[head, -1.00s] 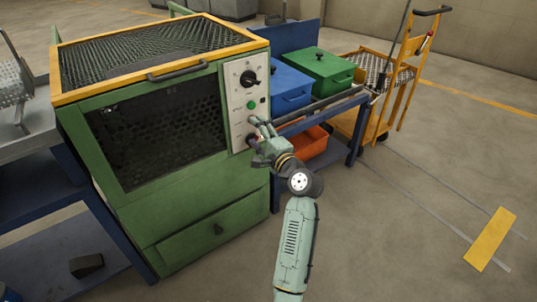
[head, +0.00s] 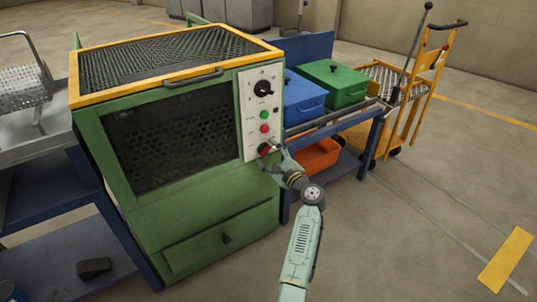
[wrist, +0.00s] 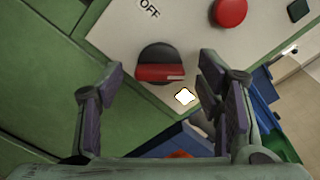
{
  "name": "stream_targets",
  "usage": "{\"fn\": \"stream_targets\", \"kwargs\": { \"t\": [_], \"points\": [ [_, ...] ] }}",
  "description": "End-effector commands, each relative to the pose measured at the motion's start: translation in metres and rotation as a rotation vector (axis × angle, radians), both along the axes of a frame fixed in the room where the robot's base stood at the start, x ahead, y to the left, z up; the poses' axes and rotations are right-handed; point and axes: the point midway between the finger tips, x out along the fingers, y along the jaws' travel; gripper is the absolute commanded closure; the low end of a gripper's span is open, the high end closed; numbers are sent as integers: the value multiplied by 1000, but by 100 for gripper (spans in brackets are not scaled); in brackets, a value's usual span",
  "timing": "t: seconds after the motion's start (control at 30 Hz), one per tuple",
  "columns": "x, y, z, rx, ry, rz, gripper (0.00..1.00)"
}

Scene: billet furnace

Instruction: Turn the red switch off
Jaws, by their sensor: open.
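The red switch (head: 265,149) is a red and black rotary knob low on the white control panel of the green furnace. In the wrist view the switch (wrist: 160,64) shows a black upper part and a red bar with a pale mark. An "OFF" label (wrist: 149,10) is printed above it. My gripper (wrist: 150,80) is open, with its two fingers apart on the left and right of the switch. I cannot tell whether either finger touches it. In the head view my gripper (head: 272,160) is at the lower part of the panel and partly covers the switch.
A black dial (head: 263,89), a green button (head: 264,115) and a red button (head: 264,129) sit above the switch. Blue (head: 303,98) and green (head: 335,84) boxes stand on a blue bench to the right, above an orange bin (head: 317,156). Open floor lies at right.

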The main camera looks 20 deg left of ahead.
Motion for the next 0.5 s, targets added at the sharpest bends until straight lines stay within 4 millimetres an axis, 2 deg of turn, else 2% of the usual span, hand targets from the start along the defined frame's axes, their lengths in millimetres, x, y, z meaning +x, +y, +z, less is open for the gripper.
{"fn": "stream_targets", "kwargs": {
  "t": [0.33,0.5],
  "points": [
    [2,4,0,-1,0,1,40],
    [2,4,0,-1,-1,0,51]
  ]
}}
